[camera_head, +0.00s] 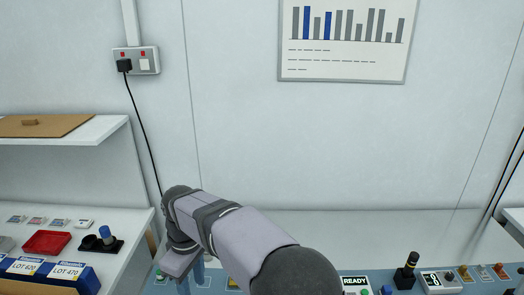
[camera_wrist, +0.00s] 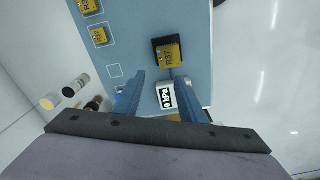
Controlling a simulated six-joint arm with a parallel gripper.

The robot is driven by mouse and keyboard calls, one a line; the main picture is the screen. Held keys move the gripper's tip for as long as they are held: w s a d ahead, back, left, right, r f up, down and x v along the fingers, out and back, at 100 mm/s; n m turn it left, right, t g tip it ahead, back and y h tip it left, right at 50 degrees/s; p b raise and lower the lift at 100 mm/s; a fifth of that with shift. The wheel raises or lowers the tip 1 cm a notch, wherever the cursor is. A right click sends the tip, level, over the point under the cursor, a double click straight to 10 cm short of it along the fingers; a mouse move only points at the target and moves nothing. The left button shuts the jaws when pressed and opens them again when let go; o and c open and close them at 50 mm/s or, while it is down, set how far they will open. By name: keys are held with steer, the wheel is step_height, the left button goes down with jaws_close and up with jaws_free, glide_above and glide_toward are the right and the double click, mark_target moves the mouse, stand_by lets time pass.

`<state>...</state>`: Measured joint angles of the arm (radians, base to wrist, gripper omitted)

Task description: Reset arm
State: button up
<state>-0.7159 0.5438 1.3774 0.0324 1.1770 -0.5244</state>
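My arm reaches across the lower middle of the head view and bends down at the left. My gripper (camera_wrist: 161,78) shows in the wrist view as two blue fingers held apart, with nothing gripped between them. Beyond the fingertips a yellow block (camera_wrist: 169,56) marked like R37 sits in a black holder on the blue surface (camera_wrist: 140,30). A small display (camera_wrist: 165,97) reading 0 kPa shows between the fingers. In the head view the gripper is low and partly hidden by the frame's bottom edge.
Yellow blocks (camera_wrist: 98,36) lie at upper left in the wrist view. In the head view, a side bench holds a red tray (camera_head: 46,242) and blue lot boxes (camera_head: 70,273). A READY display (camera_head: 355,282) and a black knobbed device (camera_head: 406,271) stand at lower right.

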steer(key=s+d+r+m+p, duration=0.1)
steer(key=d+r+m+p, duration=0.2)
steer(key=d, duration=0.6)
steer(key=s+d+r+m+p, duration=0.1)
steer(key=d+r+m+p, duration=0.15)
steer(key=d, duration=0.75)
steer(key=s+d+m+p, duration=0.6)
steer(key=s+d+m, duration=0.2)
steer(key=s+d, duration=0.4)
steer(key=shift+s+d+h, duration=0.3)
steer(key=shift+s+d, duration=0.05)
steer(key=shift+d, duration=0.55)
